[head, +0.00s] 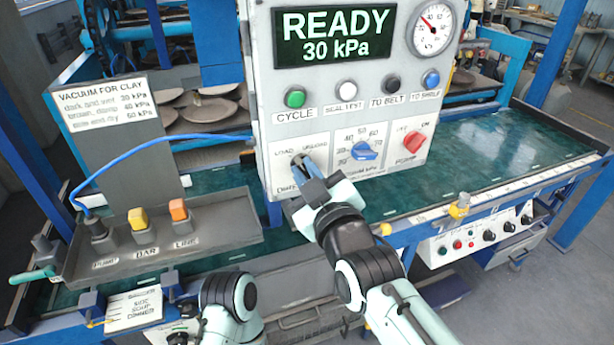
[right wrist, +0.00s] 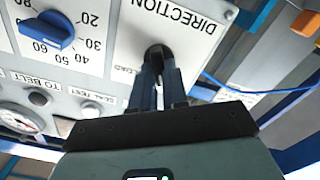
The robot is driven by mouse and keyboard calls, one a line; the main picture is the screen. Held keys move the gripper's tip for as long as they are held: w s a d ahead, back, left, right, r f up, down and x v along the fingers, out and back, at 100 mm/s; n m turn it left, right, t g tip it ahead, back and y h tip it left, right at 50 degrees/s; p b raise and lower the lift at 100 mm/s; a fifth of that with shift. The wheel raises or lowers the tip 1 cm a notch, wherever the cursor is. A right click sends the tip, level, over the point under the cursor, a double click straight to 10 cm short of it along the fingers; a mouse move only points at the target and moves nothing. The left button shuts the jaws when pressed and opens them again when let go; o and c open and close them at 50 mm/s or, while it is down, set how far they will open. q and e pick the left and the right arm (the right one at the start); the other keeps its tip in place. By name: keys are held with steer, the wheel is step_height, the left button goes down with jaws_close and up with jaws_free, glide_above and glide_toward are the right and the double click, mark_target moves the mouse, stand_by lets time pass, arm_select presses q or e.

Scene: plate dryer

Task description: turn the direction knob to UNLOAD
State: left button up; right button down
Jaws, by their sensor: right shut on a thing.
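The direction knob (head: 297,159) is a small dark knob at the lower left of the white control panel (head: 262,60). LOAD is printed to its upper left and UNLOAD to its upper right. My right gripper (head: 303,166) is at the panel with its blue fingers shut on the knob. In the right wrist view the fingertips (right wrist: 158,68) close around the dark knob (right wrist: 158,50), beside the DIRECTION label. The fingers hide much of the knob, so I cannot tell which way it points. My left gripper is not in view.
A blue dial (head: 365,150) and a red pump switch (head: 413,141) sit right of the knob. Above are several push buttons, a gauge (head: 433,29) and a display reading READY 30 kPa (head: 335,35). A tray of tools (head: 190,250) stands left, with a blue cable above.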

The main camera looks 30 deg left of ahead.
steer(key=shift+w+d+f+m, duration=0.1)
steer(key=shift+w+m, duration=0.05)
steer(key=shift+m, duration=3.55)
steer(key=shift+w+d+m, duration=0.1)
steer(key=shift+m, duration=3.6)
steer(key=c, duration=1.1)
jaws_free()
steer(key=shift+c, duration=0.2)
steer(key=shift+s+d, duration=0.1)
steer(key=v, duration=1.3)
steer(key=shift+b, duration=0.4)
